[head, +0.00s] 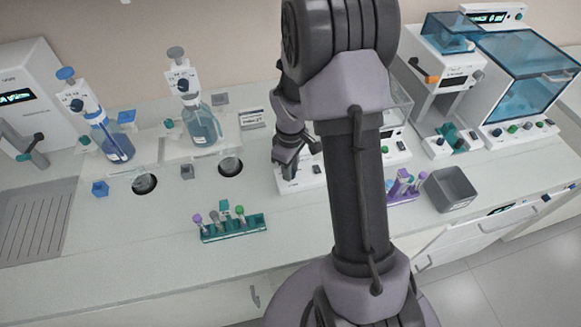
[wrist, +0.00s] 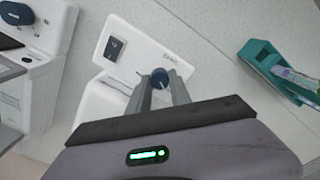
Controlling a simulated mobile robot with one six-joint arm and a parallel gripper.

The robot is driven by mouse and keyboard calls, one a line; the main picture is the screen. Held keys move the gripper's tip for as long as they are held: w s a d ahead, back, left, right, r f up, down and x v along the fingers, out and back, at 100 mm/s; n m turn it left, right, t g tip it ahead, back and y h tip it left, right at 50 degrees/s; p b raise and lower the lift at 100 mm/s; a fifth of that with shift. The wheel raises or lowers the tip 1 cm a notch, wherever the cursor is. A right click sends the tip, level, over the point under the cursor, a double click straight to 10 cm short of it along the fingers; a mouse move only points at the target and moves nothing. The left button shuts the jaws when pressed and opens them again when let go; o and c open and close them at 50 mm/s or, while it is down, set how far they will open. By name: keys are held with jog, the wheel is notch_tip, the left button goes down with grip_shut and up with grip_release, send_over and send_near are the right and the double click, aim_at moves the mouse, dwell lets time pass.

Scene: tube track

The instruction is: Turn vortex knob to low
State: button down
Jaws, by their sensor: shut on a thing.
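The vortex mixer's white front panel (wrist: 140,45) shows in the wrist view, with a dark rocker switch and small lettering. The dark blue vortex knob (wrist: 159,79) is on that panel, between the tips of my gripper (wrist: 160,84). My gripper is shut on the knob. The knob's pointer setting is too small to read. In the head view my arm hides most of the vortex mixer, and its white base (head: 300,178) shows just below my gripper (head: 288,160).
A teal tube rack (head: 234,228) with several capped tubes stands at the front of the bench and also shows in the wrist view (wrist: 262,58). A purple rack (head: 403,190) and a grey bin (head: 452,188) stand to the right. Dispenser bottles stand at the back left.

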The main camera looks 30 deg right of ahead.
jog(key=c, duration=1.5)
grip_release()
jog(key=shift+o, duration=0.2)
notch_tip(320, 180, up, 18)
jog(key=p, duration=0.4)
jog(key=shift+f+p, duration=0.25)
jog(key=shift+p, duration=0.15)
